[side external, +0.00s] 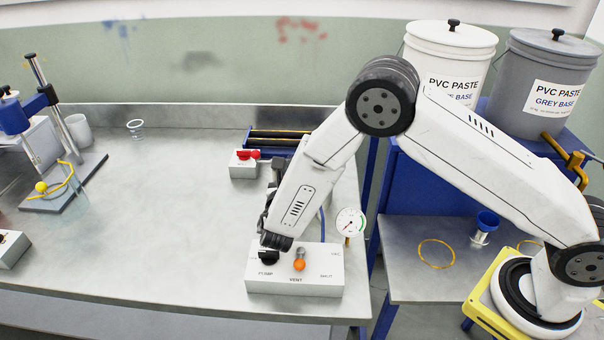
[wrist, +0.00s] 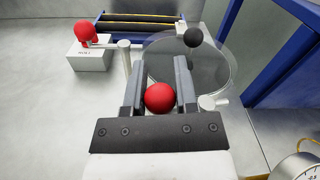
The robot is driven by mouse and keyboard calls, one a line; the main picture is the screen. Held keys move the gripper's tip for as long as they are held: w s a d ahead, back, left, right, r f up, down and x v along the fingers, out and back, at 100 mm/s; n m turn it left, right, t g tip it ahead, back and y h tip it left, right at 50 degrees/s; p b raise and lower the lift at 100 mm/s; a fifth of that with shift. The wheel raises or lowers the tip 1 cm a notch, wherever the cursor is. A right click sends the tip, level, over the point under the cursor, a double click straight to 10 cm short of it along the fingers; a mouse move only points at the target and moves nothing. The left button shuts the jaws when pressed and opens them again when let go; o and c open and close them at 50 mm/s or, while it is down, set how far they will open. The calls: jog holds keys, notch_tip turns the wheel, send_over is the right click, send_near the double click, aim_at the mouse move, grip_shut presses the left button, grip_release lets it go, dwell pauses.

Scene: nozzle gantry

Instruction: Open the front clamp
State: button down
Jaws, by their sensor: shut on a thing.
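In the wrist view, a red ball knob (wrist: 160,98) sits between the two grey fingers of my gripper (wrist: 160,78), which is shut on it. I take this knob to be the front clamp's handle; the rest of that clamp is hidden by my gripper. A clear round lid (wrist: 210,70) lies just beyond the fingers. A black ball knob (wrist: 193,37) stands at its far side. In the side external view, my arm hides most of the lid and clamps, and my gripper (side external: 277,172) shows only in part.
A white box (side external: 243,170) with a red handle stands behind, beside a dark blue rack (side external: 275,140). A white control box (side external: 295,283) with black and orange knobs is at the front. A round gauge (side external: 349,222) stands close right. The left bench middle is clear.

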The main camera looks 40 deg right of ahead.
jog(key=shift+w+d+m+g+h, duration=0.1)
jog(key=shift+d+m+g+h, duration=0.1)
jog(key=shift+m+g+h, duration=0.4)
jog(key=shift+w+d+m+g+h, duration=0.15)
jog(key=shift+m+g+h, duration=0.25)
jog(key=shift+g, duration=0.3)
jog(key=shift+c, duration=2)
grip_release()
jog(key=shift+s, duration=0.1)
jog(key=v, duration=0.7)
jog(key=shift+a, duration=0.35)
jog(key=shift+s+d+g, duration=0.1)
jog(key=shift+s+g, duration=0.05)
jog(key=shift+g, duration=0.15)
